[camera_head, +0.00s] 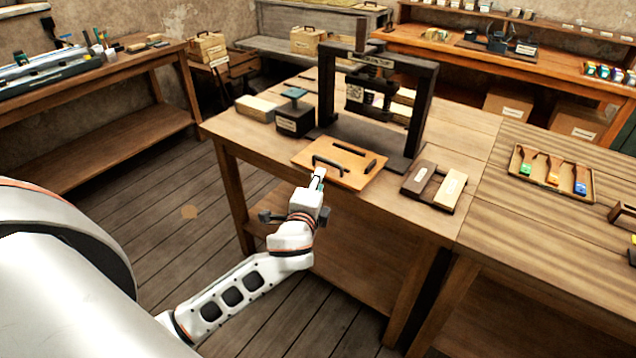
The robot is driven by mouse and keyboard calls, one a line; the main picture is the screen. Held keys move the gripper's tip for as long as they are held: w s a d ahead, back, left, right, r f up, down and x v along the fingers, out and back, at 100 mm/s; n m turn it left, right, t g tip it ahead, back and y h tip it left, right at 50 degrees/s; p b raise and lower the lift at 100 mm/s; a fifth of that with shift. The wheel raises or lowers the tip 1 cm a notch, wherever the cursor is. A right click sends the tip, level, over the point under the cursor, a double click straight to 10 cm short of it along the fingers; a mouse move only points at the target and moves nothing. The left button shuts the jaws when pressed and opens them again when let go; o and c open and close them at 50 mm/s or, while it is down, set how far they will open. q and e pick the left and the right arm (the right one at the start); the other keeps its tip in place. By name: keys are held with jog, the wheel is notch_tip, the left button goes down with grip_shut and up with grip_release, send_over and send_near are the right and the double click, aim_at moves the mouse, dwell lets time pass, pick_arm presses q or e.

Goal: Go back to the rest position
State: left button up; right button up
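My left gripper (318,180) comes in from the lower left, at the near front edge of the press table (230,128). Its fingertips are small and overlap the front edge of an orange-brown board in the picture. Whether they are apart or closed, and whether they touch anything, I cannot tell. The dark press frame (424,105) stands upright on the table behind the board. The board (312,152) carries several black bars, one of them (330,165) just above my fingertips. My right gripper is not in view.
A dark tray with a pale block (450,190) lies right of the board. A tray of coloured tools (552,200) lies further right. Floor at left is clear.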

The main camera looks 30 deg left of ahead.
pick_arm(q)
jog(key=shift+f, duration=0.1)
dwell(0.3)
jog(key=s+d+f+n+g+h, duration=0.1)
jog(key=s+d+f+n+h, duration=0.15)
jog(key=s+d+f, duration=0.4)
jog(key=s+d+f+n+g+h, duration=0.2)
jog(key=s+f+h, duration=0.15)
jog(key=f, duration=0.65)
jog(key=s+d+f+n+h, duration=0.1)
jog(key=s+d+f+n, duration=0.1)
jog(key=s, duration=0.5)
jog(key=s+d+f+n+g+h, duration=0.1)
jog(key=s+d+f+n, duration=0.2)
jog(key=s, duration=0.5)
notch_tip(320, 180, down, 3)
jog(key=shift+r+n, duration=0.15)
jog(key=shift+n, duration=0.6)
